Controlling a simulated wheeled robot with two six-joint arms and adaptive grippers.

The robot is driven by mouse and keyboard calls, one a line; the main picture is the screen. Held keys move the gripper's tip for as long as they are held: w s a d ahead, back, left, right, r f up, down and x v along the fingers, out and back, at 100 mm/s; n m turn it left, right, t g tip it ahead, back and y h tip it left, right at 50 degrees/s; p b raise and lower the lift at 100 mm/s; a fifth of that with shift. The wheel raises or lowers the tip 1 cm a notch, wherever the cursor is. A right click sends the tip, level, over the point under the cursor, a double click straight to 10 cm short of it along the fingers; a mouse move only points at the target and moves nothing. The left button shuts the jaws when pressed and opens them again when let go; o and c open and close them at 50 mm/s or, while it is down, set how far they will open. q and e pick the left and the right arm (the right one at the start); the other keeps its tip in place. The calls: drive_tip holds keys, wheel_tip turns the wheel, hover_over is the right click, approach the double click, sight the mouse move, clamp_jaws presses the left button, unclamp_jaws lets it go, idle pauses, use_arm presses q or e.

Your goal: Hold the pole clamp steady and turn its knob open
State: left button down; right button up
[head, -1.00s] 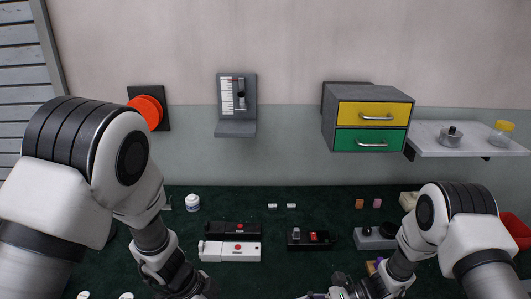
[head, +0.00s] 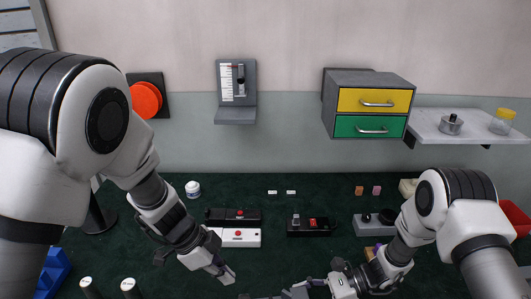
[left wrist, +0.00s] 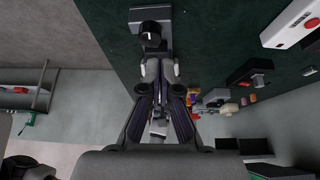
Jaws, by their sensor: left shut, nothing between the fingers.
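A grey piece with a round black knob (left wrist: 150,36) shows at the top of the left wrist view, near the table's front edge. It looks like the pole clamp, but I cannot make out a pole in it. I cannot pick it out in the head view. My left gripper (head: 228,277) is shut and empty, pointing down over the front of the table. Its fingers (left wrist: 160,80) show below the knob in the left wrist view, apart from it as far as I can tell. My right gripper (head: 285,293) is at the bottom edge, partly cut off; its jaws are unclear.
A white box with a red button (head: 238,238) and a black switch box (head: 308,228) lie beyond the grippers. A grey box (head: 368,226) with a black knob is beside my right arm.

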use_arm(q)
wheel_tip(320, 180, down, 7)
drive_tip(key=shift+r, duration=0.2)
drive_tip(key=shift+s+d, duration=0.15)
idle(0.7)
drive_tip(key=shift+s, duration=0.25)
drive_tip(key=shift+s, duration=0.5)
drive_tip(key=shift+s, duration=0.5)
